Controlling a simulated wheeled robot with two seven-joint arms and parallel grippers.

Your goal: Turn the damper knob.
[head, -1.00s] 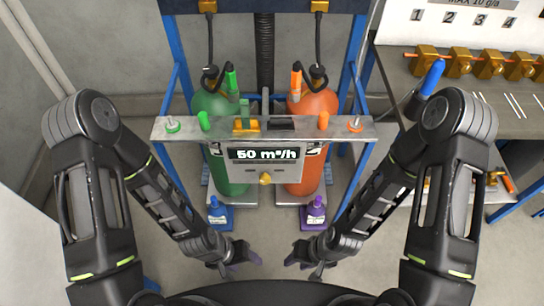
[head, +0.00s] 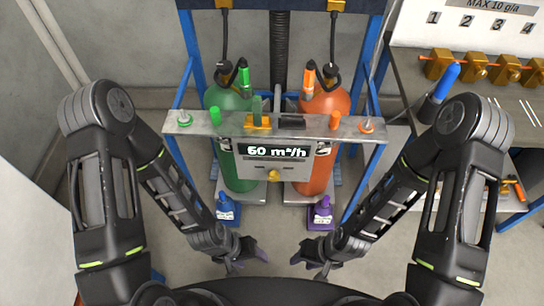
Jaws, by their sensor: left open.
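A small brass knob (head: 274,175) sits on the grey control panel (head: 250,168), below a display (head: 273,151) that reads 60 m³/h. I take it to be the damper knob; no label on it is readable. My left gripper (head: 246,262) is open and empty, low in the head view, below and left of the knob. My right gripper (head: 309,266) looks open and empty, below and right of it. Neither gripper touches the panel.
Green (head: 238,182) and orange (head: 313,183) cylinders stand behind the panel's metal crossbar (head: 198,124). A workbench (head: 505,100) with brass blocks is at right.

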